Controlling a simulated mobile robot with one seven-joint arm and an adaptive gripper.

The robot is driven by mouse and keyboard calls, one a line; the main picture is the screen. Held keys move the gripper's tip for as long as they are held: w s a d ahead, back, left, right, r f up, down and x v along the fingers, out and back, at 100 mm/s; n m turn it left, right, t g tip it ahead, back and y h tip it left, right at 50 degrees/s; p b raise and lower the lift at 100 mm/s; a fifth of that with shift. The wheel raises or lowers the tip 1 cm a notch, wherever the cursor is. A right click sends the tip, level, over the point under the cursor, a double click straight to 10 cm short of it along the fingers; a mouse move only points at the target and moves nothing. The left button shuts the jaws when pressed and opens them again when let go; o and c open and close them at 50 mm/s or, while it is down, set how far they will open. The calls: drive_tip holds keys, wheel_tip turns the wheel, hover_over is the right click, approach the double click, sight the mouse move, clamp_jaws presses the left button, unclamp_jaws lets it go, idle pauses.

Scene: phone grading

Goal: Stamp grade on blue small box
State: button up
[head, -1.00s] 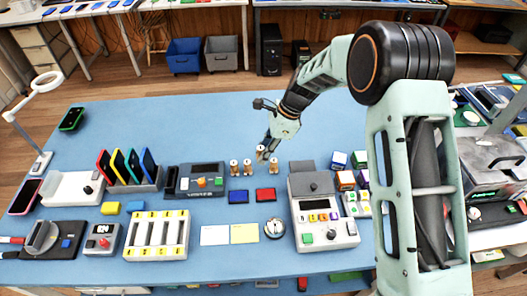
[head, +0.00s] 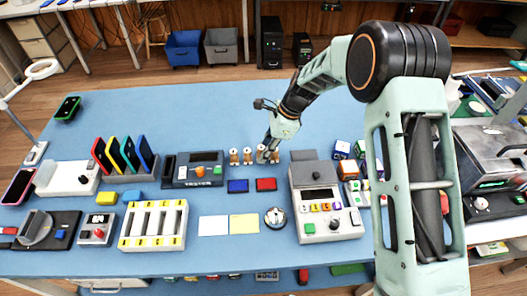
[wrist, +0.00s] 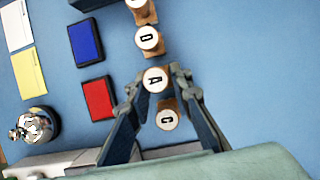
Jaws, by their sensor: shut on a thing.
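My gripper (head: 268,155) is over the row of wooden stamps. In the wrist view its two fingers (wrist: 157,85) are closed on the sides of the stamp marked A (wrist: 157,79). The D stamp (wrist: 149,39) and C stamp (wrist: 167,119) stand on either side of it, apart from it. Its foot is hidden, so I cannot tell whether it touches the table. A small blue box (head: 341,148) stands among other small coloured boxes right of the row, near my arm. A blue ink pad (head: 238,186) and a red ink pad (head: 265,184) lie in front of the stamps.
A grey device with lettered buttons (head: 326,205) stands between the stamps and my arm. White and yellow cards (head: 244,226) and a round metal item (head: 275,217) lie in front. A dark device (head: 194,170) stands left. The table behind the stamps is clear.

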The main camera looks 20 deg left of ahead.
drive_tip(key=shift+f+b, duration=0.35)
drive_tip(key=shift+f, duration=0.3)
drive_tip(key=o, duration=1)
drive_tip(key=shift+r, duration=0.1)
